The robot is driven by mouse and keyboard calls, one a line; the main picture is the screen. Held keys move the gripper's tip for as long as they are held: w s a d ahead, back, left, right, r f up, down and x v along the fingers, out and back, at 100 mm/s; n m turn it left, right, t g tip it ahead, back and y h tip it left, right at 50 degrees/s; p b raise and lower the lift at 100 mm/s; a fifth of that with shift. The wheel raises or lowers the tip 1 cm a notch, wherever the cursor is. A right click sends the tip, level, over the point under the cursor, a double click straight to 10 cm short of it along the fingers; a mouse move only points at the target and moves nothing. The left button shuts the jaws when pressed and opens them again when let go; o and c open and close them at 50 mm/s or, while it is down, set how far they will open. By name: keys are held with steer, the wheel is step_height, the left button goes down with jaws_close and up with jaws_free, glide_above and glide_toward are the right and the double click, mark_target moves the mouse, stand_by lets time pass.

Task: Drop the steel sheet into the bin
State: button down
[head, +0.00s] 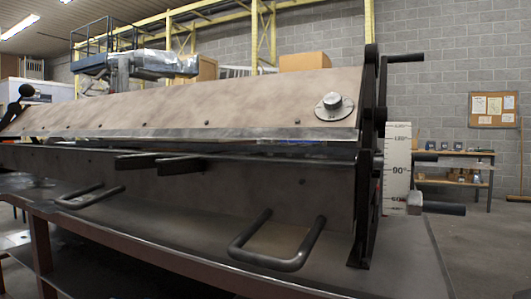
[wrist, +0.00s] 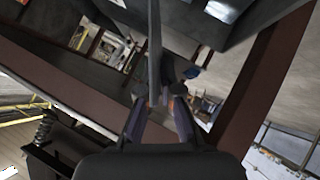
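In the wrist view my gripper (wrist: 160,98) points away from the camera, with one finger on each side of a thin grey plate. The plate, which looks like the steel sheet (wrist: 154,45), is seen nearly edge-on and runs from between the fingers to the top of the picture. The fingers appear closed on it, though the contact is dark and partly hidden. I cannot make out the sheet or my gripper in the head view. I cannot pick out a bin for certain in either view.
A large sheet-metal brake (head: 190,103) fills the head view on a brown-framed table (head: 400,245), with handles (head: 285,262) at its front. An angle scale (head: 397,165) stands at its right end. Shelves (head: 453,180) are behind. Brown beams (wrist: 75,95) flank the gripper.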

step_height(320, 180, down, 6)
steer(key=shift+s+d+r+b, duration=0.1)
steer(key=shift+r+b, duration=0.1)
steer(key=shift+b, duration=0.15)
steer(key=c, duration=1.2)
jaws_free()
steer(key=shift+c, duration=0.2)
steer(key=v, duration=1.2)
